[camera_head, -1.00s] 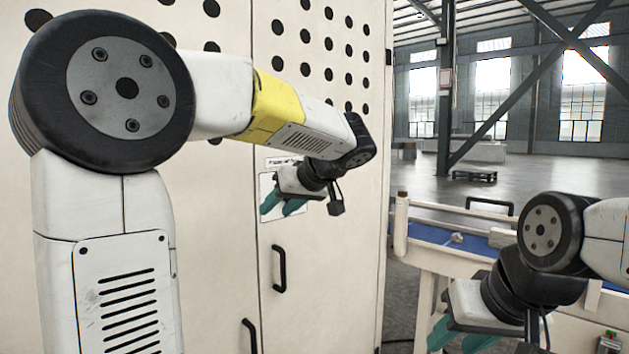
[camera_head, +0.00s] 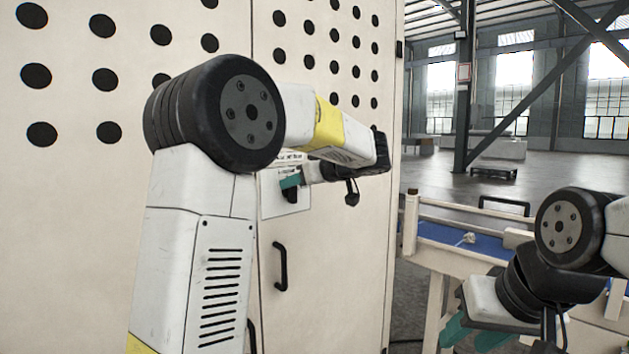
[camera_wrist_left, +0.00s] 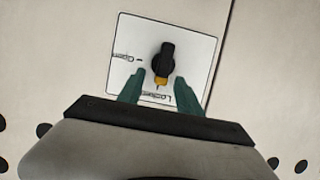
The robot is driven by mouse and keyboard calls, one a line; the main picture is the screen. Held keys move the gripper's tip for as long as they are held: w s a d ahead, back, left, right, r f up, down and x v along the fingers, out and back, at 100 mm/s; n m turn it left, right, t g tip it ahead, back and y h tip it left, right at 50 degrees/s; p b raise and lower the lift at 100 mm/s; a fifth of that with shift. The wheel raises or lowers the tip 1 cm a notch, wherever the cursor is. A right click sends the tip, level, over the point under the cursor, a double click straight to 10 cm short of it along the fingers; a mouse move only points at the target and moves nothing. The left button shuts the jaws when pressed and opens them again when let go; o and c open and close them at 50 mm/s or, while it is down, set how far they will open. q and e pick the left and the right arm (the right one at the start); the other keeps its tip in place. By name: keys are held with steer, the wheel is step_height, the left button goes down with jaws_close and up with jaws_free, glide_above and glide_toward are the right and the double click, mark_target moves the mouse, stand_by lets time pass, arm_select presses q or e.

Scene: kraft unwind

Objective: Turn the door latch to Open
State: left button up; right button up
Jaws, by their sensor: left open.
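The door latch is a black knob (camera_wrist_left: 165,58) with a yellow tip (camera_wrist_left: 161,81) on a white label plate (camera_wrist_left: 203,49). In the left wrist view the yellow tip points down toward the "Locked" mark; the "Open" mark is to the left. In the head view the plate (camera_head: 299,205) is on the cabinet door, partly hidden by my left gripper (camera_head: 290,182). My left gripper is open in the wrist view (camera_wrist_left: 156,79), its teal fingers on either side of the yellow tip; I cannot tell whether they touch it. My right gripper (camera_head: 468,335) is low right, fingers apart, away from the latch.
The tall cream cabinet (camera_head: 330,255) has rows of black holes and a black door handle (camera_head: 280,267) below the latch. A bench with a blue surface (camera_head: 450,237) and pale rails stands to the right. Open hall floor lies behind it.

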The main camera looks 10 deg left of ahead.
arm_select(q)
jaws_close()
steer(key=shift+w+d+f+m+g+y, duration=0.1)
steer(key=shift+w+d+m+g+y, duration=0.2)
steer(key=shift+m, duration=0.5)
steer(key=shift+w+d+f+m+g+y, duration=0.15)
steer(key=shift+m+g+y, duration=0.25)
steer(key=shift+m, duration=0.4)
steer(key=shift+a+r, duration=0.1)
